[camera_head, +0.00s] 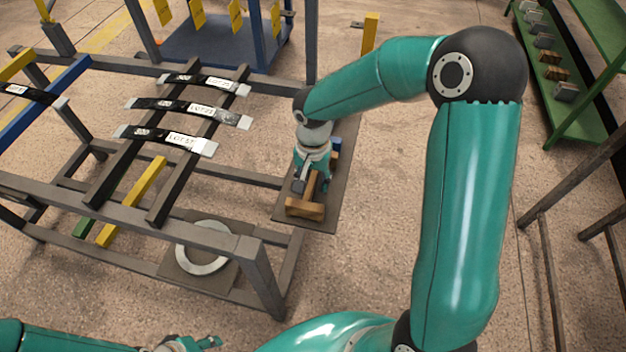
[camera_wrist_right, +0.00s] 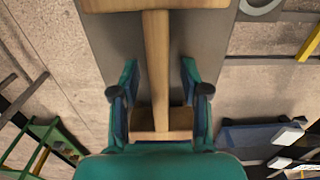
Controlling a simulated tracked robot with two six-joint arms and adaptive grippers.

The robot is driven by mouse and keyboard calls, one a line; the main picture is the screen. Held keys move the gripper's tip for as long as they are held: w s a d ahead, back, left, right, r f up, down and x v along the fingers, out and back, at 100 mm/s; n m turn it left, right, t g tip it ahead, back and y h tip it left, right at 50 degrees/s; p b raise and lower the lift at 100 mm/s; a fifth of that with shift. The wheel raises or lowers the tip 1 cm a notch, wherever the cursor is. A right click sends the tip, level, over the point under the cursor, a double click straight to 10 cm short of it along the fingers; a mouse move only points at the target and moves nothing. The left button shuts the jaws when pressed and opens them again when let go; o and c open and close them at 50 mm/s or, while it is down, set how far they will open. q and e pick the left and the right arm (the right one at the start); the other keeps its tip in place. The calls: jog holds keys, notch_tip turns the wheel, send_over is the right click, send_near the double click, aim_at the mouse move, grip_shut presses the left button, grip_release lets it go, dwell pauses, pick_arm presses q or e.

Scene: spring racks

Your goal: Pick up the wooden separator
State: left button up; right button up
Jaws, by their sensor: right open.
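The wooden separator (camera_head: 306,206) lies on a dark grey plate (camera_head: 330,212) beside the rack in the head view. In the right wrist view the separator (camera_wrist_right: 156,70) has a long bar with a crosspiece at each end. My right gripper (camera_head: 309,182) is over the separator. In the right wrist view its two fingers (camera_wrist_right: 159,80) are apart, one on each side of the bar, with a gap on both sides. The far crosspiece is partly cut off by the frame. My left gripper (camera_head: 205,342) shows only in part at the bottom left of the head view.
A dark metal rack (camera_head: 190,218) with several labelled black springs (camera_head: 190,106) stands left of the plate. A white ring (camera_head: 203,258) lies on a lower plate. Green shelving (camera_head: 580,105) stands at the right. Floor is clear between the plate and the shelving.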

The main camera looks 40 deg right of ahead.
grip_shut()
jog(key=shift+r, duration=0.15)
